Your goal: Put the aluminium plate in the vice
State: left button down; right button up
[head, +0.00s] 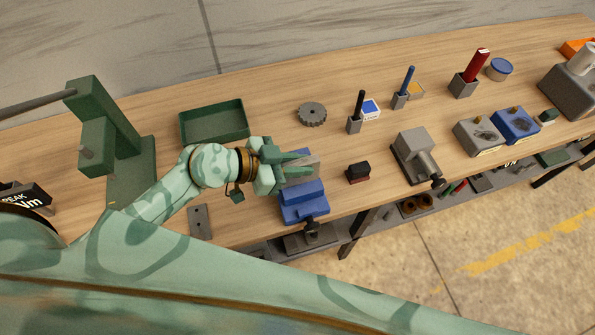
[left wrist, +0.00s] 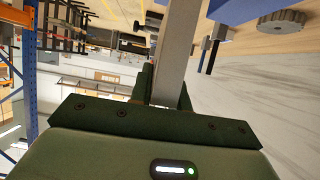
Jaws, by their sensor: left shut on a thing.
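My left gripper (head: 312,166) is shut on the aluminium plate (head: 301,172), a light grey piece partly hidden between the green fingers. The left wrist view shows the plate (left wrist: 177,55) as a long pale bar gripped between the fingers (left wrist: 166,92). In the head view the plate and fingertips overlap the rear part of the blue vice (head: 304,202), near the bench's front edge. I cannot tell whether the plate is between the jaws or touching them. My right gripper is not in view.
A green tray (head: 214,122) and a gear (head: 312,114) lie behind the gripper. A small dark block (head: 358,172) and a grey vice-like machine (head: 414,157) stand to the right. A green press (head: 112,145) and a flat plate with holes (head: 200,222) are on the left.

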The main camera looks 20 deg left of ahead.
aim_at(298, 162)
pick_arm(q)
jog(key=w+f, duration=0.1)
jog(key=w+a+f+b, duration=0.1)
jog(key=f, duration=0.1)
jog(key=shift+w+f+b, duration=0.3)
jog(key=shift+w, duration=0.05)
jog(key=f+b, duration=0.2)
jog(key=f, duration=0.1)
jog(key=shift+w+f, duration=0.2)
jog(key=shift+f, duration=0.1)
jog(key=shift+r, duration=0.15)
jog(key=c, duration=1.3)
grip_release()
jog(key=p+v, duration=0.1)
jog(key=v, duration=1.1)
jog(key=shift+p, duration=0.35)
